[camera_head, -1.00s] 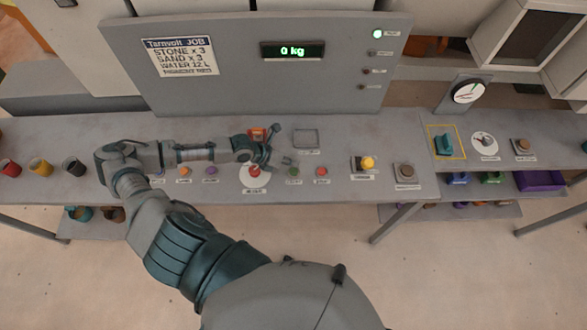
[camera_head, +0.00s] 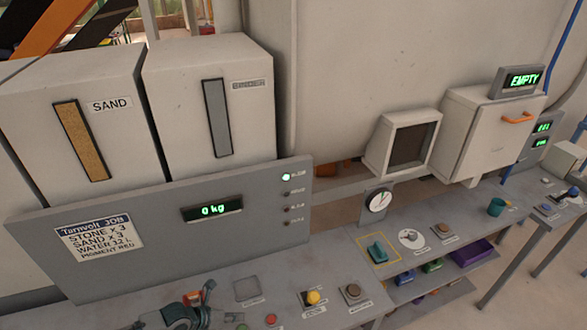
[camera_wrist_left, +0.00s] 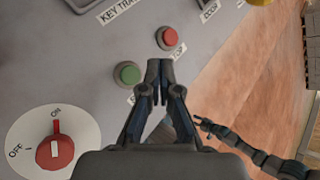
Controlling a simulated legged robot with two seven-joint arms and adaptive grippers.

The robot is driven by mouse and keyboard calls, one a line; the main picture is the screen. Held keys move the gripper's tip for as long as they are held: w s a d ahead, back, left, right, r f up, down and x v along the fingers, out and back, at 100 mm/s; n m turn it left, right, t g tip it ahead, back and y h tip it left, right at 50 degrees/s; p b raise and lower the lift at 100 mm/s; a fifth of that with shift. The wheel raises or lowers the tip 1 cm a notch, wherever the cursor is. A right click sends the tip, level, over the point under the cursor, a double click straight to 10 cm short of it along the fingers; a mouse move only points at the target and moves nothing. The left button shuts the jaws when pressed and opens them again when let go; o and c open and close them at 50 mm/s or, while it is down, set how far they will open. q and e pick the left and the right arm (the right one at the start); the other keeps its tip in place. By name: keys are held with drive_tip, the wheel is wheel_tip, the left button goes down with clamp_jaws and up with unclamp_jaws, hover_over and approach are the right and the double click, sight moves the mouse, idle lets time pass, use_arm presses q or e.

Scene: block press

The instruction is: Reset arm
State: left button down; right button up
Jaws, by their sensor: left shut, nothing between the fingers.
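My left gripper (camera_head: 207,309) is at the bottom edge of the head view, over the grey control bench (camera_head: 130,302), with my arm mostly cut off. In the left wrist view the left gripper (camera_wrist_left: 160,72) is shut and empty, its fingertips together. Beside it are a green button (camera_wrist_left: 127,74) and a red button (camera_wrist_left: 172,38). A red rotary switch (camera_wrist_left: 56,152) on a white ON/OFF disc lies at the lower left. At the lower right is a dark jointed arm, apparently my right one, with a small gripper (camera_wrist_left: 205,124); its opening is unclear.
A yellow button (camera_head: 313,297) and a brown button (camera_head: 353,291) stand on the bench. An upright panel (camera_head: 150,260) reads 0 kg. A teal lever (camera_head: 377,250), a dial (camera_head: 378,201) and a teal cup (camera_head: 496,207) are farther right. A cabinet display (camera_head: 522,80) reads EMPTY.

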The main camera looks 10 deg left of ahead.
use_arm(q)
drive_tip(key=s+d+f+n, duration=0.1)
drive_tip(key=d, duration=0.2)
drive_tip(key=s+d+f+n+g, duration=0.1)
drive_tip(key=s+d+n, duration=0.1)
drive_tip(key=d, duration=0.2)
drive_tip(key=s+d+f+n, duration=0.1)
drive_tip(key=s+d+n, duration=0.1)
drive_tip(key=d, duration=0.1)
drive_tip(key=shift+s+d+h, duration=0.2)
drive_tip(key=shift+d+h, duration=0.1)
drive_tip(key=shift+d, duration=0.1)
drive_tip(key=s+d+n, duration=0.3)
drive_tip(key=d+n, duration=0.1)
drive_tip(key=n, duration=0.4)
drive_tip(key=s+a+f+n+g+y, duration=0.15)
drive_tip(key=s+a+n+y, duration=0.35)
drive_tip(key=n, duration=0.6)
drive_tip(key=s+a+f+n+y, duration=0.25)
drive_tip(key=s+a+n, duration=0.3)
drive_tip(key=n, duration=0.55)
drive_tip(key=s+d+f+g+b, duration=0.1)
drive_tip(key=s+f+g+b, duration=0.15)
drive_tip(key=f, duration=2.65)
drive_tip(key=s+a+f+m, duration=0.1)
drive_tip(key=s+a+f, duration=0.2)
drive_tip(key=s+f, duration=1.2)
drive_tip(key=s, duration=0.2)
drive_tip(key=shift+s+f, duration=0.2)
drive_tip(key=shift+s, duration=0.15)
